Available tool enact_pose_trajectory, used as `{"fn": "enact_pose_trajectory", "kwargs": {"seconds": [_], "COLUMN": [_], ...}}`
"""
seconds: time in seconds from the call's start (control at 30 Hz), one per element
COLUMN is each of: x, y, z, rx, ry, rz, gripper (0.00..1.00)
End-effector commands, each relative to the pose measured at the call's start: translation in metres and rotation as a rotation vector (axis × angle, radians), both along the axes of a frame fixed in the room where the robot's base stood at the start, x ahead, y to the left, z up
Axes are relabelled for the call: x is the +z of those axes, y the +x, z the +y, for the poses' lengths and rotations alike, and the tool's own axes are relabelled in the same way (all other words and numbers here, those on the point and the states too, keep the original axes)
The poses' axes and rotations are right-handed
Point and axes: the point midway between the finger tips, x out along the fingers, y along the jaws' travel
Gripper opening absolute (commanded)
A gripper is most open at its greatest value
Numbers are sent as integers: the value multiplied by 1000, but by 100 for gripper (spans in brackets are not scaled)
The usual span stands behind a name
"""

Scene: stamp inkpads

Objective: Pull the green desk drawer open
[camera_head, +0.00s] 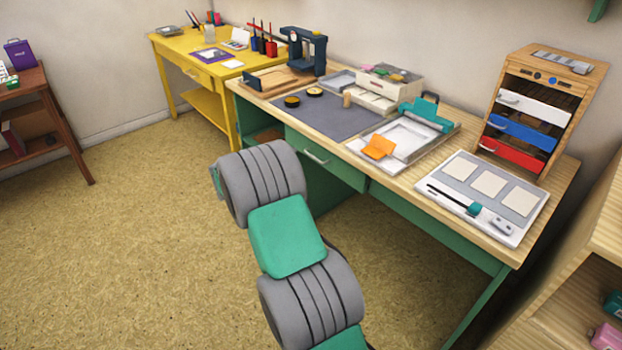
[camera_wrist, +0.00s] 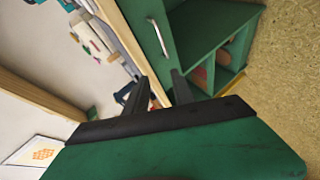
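The green drawer (camera_head: 345,174) sits under the wooden top of the green desk, and its front looks flush with the desk. Its pale bar handle (camera_head: 317,157) runs across the front. In the wrist view the drawer front (camera_wrist: 142,15) and handle (camera_wrist: 157,37) are near the top centre, beyond my fingertips. My gripper (camera_wrist: 160,78) shows two dark fingers with a gap between them and nothing held. The fingers are apart from the handle. In the head view my gripper cannot be made out; my arm covers part of the floor before the desk.
The desktop holds a grey mat (camera_head: 335,118), a tray with an orange piece (camera_head: 379,147), a white board (camera_head: 487,200) and a small wooden drawer cabinet (camera_head: 540,112). A yellow desk (camera_head: 187,62) stands behind left. Open green shelving (camera_wrist: 222,40) lies beside the drawer. The floor in front is clear.

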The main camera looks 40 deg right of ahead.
Motion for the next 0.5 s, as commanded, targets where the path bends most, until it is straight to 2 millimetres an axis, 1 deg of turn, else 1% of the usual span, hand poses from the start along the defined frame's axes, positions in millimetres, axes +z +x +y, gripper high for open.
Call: {"fn": "enact_pose_trajectory", "kwargs": {"seconds": [0.03,0.1,0.2,0.27,0.37,0.5], "x": [-41,-61,-73,-75,-77,-83], "y": [4,7,7,8,12,22], "z": [-20,-40,-55,-60,-70,-94], "rx": [-3,-2,-1,0,-1,-4], "ry": [-85,-193,-284,-308,-316,-312], "rz": [32,69,105,113,116,116], "gripper": [30,30,30,30,30,30]}}
